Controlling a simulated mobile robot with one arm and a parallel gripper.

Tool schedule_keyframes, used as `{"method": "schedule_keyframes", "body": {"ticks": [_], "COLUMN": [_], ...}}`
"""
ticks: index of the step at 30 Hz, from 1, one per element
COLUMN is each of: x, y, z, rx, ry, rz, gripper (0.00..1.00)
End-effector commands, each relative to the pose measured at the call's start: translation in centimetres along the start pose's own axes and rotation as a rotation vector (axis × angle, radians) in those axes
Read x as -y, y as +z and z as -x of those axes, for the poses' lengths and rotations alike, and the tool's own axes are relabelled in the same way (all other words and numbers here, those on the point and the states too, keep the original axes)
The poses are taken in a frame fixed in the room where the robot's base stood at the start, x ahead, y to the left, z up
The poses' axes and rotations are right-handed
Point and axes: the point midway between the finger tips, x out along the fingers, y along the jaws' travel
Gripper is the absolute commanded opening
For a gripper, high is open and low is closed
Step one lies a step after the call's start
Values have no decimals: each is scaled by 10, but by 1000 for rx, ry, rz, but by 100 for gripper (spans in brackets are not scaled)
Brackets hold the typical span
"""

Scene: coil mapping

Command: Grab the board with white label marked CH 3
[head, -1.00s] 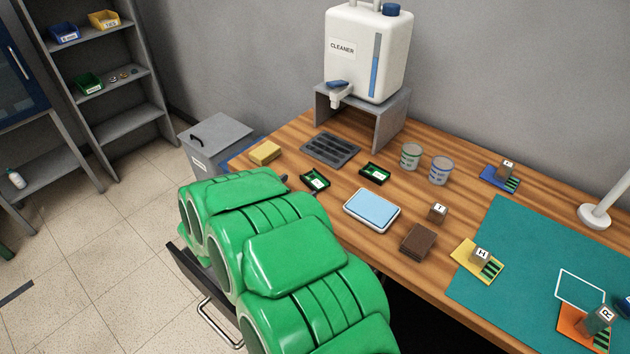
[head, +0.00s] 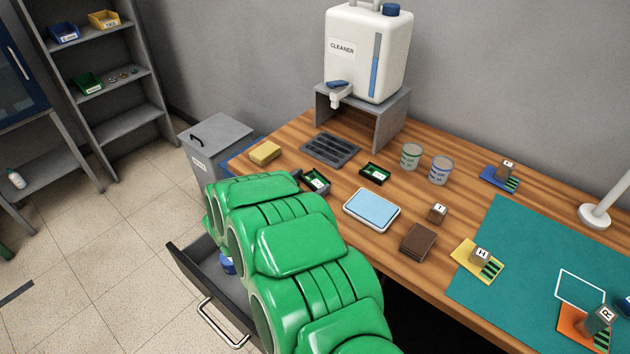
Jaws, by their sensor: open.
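Two small green boards in dark frames lie on the wooden desk: a left board (head: 317,180) and a right board (head: 375,173). Each shows a small white label, too small to read, so I cannot tell which is CH 3. My green arm reaches from the lower right toward the left board. My gripper (head: 313,182) is open, its dark fingers at the left board's near side, partly hidden by my arm. I cannot tell whether it touches the board.
A blue-topped pad (head: 371,210), a brown block (head: 418,241), a yellow sponge (head: 265,153) and a dark slotted tray (head: 331,149) lie around the boards. Two tins (head: 440,170) stand behind. An open drawer (head: 205,280) sits below my arm.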

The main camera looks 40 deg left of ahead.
Motion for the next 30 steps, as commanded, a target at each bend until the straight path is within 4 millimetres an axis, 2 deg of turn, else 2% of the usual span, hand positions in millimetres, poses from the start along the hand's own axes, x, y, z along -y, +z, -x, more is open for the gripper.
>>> {"method": "schedule_keyframes", "body": {"ticks": [8, 15, 16, 25, 30], "x": [0, 0, 0, 0, 0], "y": [0, 0, 0, -2, -14], "z": [-5, -5, -5, -5, -3], "rx": [0, 0, 0, 0, 0], "ry": [-1, -1, -1, -1, -1], "rz": [-1, 0, 0, -1, -1], "gripper": [100, 65, 62, 62, 62]}}
